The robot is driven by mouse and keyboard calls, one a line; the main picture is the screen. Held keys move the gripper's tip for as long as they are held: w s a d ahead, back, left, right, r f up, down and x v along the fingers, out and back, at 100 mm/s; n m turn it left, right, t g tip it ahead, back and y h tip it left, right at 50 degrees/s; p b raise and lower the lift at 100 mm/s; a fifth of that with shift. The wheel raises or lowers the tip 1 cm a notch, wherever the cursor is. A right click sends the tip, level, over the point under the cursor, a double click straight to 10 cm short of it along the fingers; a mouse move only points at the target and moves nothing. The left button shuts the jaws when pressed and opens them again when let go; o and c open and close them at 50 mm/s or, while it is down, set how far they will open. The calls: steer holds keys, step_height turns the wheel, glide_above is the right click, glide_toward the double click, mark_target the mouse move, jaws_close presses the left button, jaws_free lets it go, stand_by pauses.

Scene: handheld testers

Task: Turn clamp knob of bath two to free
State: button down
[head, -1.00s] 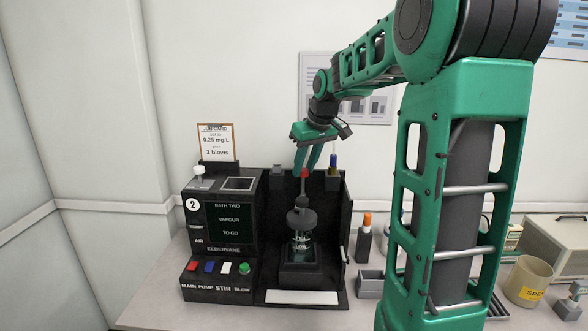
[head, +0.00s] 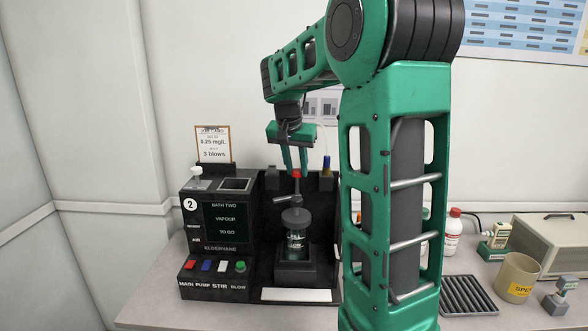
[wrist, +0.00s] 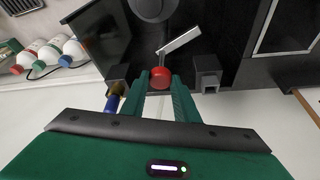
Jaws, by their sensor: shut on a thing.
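Bath two (head: 222,218) is a dark unit with a labelled screen and a "2" badge. To the right of the screen, a glass vessel (head: 295,240) with a dark top stands in its open bay. Above the vessel is a grey bar (head: 291,198), lying crosswise; it also shows slanted in the wrist view (wrist: 181,40). My gripper (head: 295,172) points down over the vessel, shut on the red clamp knob (wrist: 160,77). The knob's red top shows between the fingertips in the head view (head: 296,174). The fingers hide its sides, and how it joins the bar is unclear.
Coloured buttons (head: 213,267) line the unit's front. A job card (head: 213,143) stands on top. A blue-capped item (head: 326,163) is close right of my gripper. A beaker (head: 517,277) and a ribbed tray (head: 468,295) are on the right of the bench.

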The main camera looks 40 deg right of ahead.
steer(key=m, duration=0.1)
steer(key=m+g, duration=0.1)
steer(key=m, duration=0.1)
steer(key=m+g, duration=0.1)
steer(key=m, duration=0.1)
steer(key=shift+w+r+h, duration=0.15)
steer(key=shift+w+h, duration=0.2)
steer(key=shift+h, duration=0.05)
steer(key=shift+m, duration=0.3)
steer(key=c, duration=1.4)
jaws_free()
steer(key=v, duration=1)
steer(key=shift+r, duration=0.3)
steer(key=shift+a, duration=0.15)
